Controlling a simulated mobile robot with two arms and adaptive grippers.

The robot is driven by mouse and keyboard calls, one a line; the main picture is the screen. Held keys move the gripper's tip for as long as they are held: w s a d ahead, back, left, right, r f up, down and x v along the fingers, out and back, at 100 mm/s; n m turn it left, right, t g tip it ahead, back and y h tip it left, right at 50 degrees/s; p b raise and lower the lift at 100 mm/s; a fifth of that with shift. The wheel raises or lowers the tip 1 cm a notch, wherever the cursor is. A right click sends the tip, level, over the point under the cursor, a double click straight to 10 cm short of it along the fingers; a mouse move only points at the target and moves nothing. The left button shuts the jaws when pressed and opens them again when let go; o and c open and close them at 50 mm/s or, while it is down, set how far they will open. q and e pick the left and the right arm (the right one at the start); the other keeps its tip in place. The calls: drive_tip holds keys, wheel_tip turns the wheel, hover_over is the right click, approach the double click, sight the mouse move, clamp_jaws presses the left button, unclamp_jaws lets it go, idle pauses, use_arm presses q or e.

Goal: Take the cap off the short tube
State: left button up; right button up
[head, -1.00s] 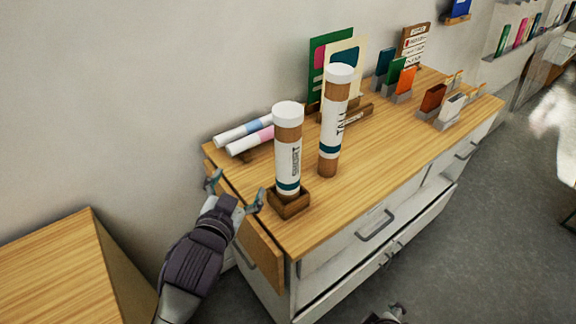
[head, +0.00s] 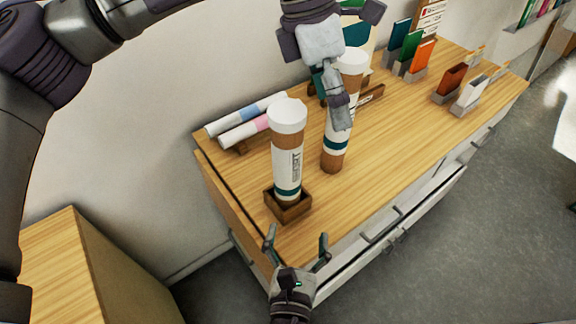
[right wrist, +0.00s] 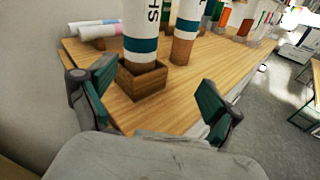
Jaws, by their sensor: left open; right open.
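The short tube (head: 287,165) stands upright in a small wooden holder (head: 290,211) near the cabinet's front left corner. Its white cap (head: 288,113) is on top. The right wrist view shows its lower part (right wrist: 141,22) and the holder (right wrist: 142,86); the cap is out of that view. My left gripper (head: 339,112) is open, points down, and overlaps the tall tube (head: 335,160) in the head view, right of the short tube's cap; contact cannot be told. My right gripper (head: 296,238) is open and empty, below and in front of the holder.
Two rolled papers (head: 247,115) lie behind the short tube on the wooden cabinet top (head: 420,125). Card holders with coloured cards (head: 424,53) stand at the back right. Cabinet drawers (head: 400,222) face the front. A lower wooden surface (head: 45,245) is at left.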

sight(286, 186)
use_arm(q)
drive_tip(key=w+a+r+y, duration=0.1)
drive_tip(key=a, duration=0.1)
drive_tip(key=w+a+r+t+y, duration=0.1)
drive_tip(key=a, duration=0.1)
drive_tip(key=w+a+r+n+y, duration=0.1)
drive_tip(key=w+a, duration=0.1)
drive_tip(key=shift+a+r+t, duration=0.2)
drive_tip(key=shift+t, duration=0.2)
drive_tip(key=shift+r, duration=0.1)
use_arm(e)
drive_tip(key=w+n, duration=0.1)
drive_tip(key=w, duration=0.3)
drive_tip(key=w+a+r+n+t, duration=0.1)
drive_tip(key=w, duration=0.4)
drive_tip(key=w+a+y, duration=0.1)
drive_tip(key=w, duration=0.3)
drive_tip(key=shift+w+r+n, duration=0.3)
drive_tip(key=shift+r+n, duration=0.05)
drive_tip(key=shift+n, duration=0.05)
